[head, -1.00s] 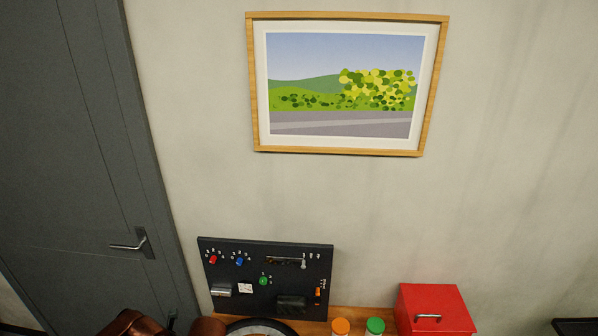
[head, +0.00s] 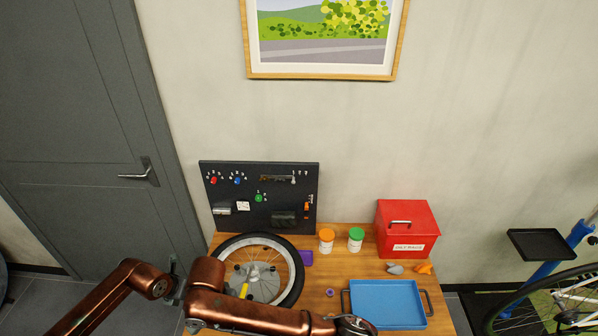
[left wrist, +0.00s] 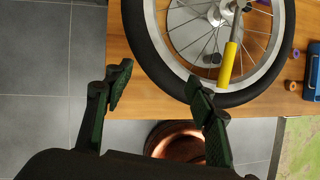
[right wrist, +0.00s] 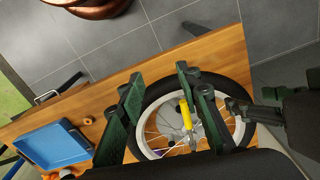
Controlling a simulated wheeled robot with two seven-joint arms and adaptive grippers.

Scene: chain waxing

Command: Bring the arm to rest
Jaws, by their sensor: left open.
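My left gripper (left wrist: 160,88) is open in the left wrist view, with nothing between its fingers. One finger shows against the grey floor, the other against the table edge and the tyre. My right gripper (right wrist: 157,82) is open and empty in the right wrist view, above the table beside the wheel. Part of my left gripper also shows at the right of that view. In the head view my copper arm links cross the lower left and hide the table's front left part; I cannot make out the fingertips there.
A wheel (head: 294,285) with a yellow-handled tool (left wrist: 229,62) lies on the wooden table (head: 322,277). A blue tray (head: 385,305), orange jar (head: 326,242), green jar (head: 356,240) and red box (head: 407,225) stand to its right. A tool board (head: 285,215) stands behind. Floor is clear at left.

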